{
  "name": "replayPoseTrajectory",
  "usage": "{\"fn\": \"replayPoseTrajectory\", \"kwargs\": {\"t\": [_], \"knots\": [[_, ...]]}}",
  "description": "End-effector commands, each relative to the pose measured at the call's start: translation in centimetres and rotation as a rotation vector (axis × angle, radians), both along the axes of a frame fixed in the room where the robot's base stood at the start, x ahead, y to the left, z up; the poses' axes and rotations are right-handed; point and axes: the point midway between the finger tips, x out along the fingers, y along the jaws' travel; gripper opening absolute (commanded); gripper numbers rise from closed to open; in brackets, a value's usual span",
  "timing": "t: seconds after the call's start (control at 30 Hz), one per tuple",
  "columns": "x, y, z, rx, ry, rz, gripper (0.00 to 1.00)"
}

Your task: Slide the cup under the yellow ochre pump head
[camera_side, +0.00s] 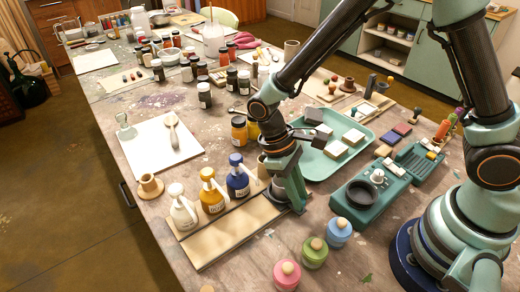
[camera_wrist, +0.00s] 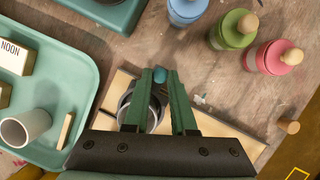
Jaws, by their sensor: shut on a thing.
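The yellow ochre pump bottle (camera_side: 212,197) stands in the middle of a row on a pale wooden board (camera_side: 218,240) in the side view. A white pump bottle (camera_side: 183,210) is on its left and a blue one (camera_side: 238,180) on its right. My gripper (camera_side: 297,203) is low at the board's right end, right of the blue bottle. In the wrist view my gripper (camera_wrist: 160,78) is shut on the cup (camera_wrist: 154,117), whose round rim shows between the green fingers. The cup is mostly hidden by the gripper in the side view. The yellow bottle is outside the wrist view.
A teal tray (camera_side: 318,170) with blocks lies behind my gripper. A teal scale (camera_side: 366,198) is to the right. Blue (camera_side: 338,233), green (camera_side: 314,253) and pink (camera_side: 287,275) jars stand in front. A tan stand (camera_side: 150,187) is left of the bottles. The board's front strip is clear.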

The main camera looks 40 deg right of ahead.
Motion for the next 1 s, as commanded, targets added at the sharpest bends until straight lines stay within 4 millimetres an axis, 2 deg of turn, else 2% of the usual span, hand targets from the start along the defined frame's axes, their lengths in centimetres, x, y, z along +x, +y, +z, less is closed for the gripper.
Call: {"fn": "replayPoseTrajectory", "kwargs": {"t": [0.1, 0.3, 0.67, 0.7, 0.73, 0.77, 1.0], "knots": [[0.2, 2.8, 0.0, -0.018, -0.019, 0.018, 0.00], [0.2, 5.9, 0.0, -0.040, -0.041, 0.025, 0.00], [0.3, 6.4, 0.0, -0.041, -0.048, 0.021, 0.00], [0.3, 6.4, 0.0, -0.041, -0.048, 0.021, 0.36], [0.3, 6.3, 0.0, -0.041, -0.048, 0.021, 0.47], [0.3, 6.3, 0.0, -0.042, -0.048, 0.021, 0.54], [0.1, 6.2, 0.0, -0.045, -0.042, 0.023, 0.54]]}}
